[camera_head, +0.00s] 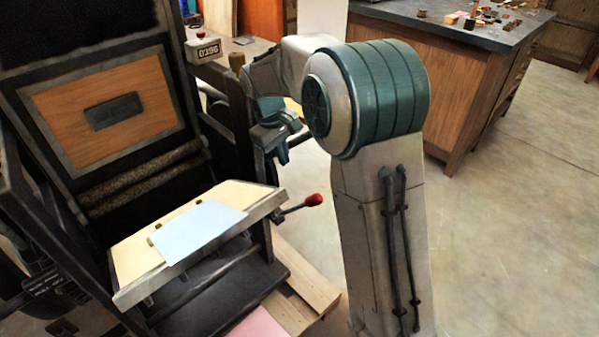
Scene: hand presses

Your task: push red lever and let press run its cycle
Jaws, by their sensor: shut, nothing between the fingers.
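The red lever (313,200) is a short dark rod with a red knob, sticking out to the right from the side of the hand press. The press (183,168) has a dark frame, a wooden panel and rollers. Its tilted cream board (128,262) carries a pale blue sheet (197,230). My gripper (282,158) is shut and empty, pointing down, above and a little left of the red knob, with a visible gap between them.
A counter box reading 0396 (208,50) with a red button on top stands behind the press. A wooden workbench (450,85) with small items is at the back right. A pink sheet (252,325) lies low in front. The floor at right is clear.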

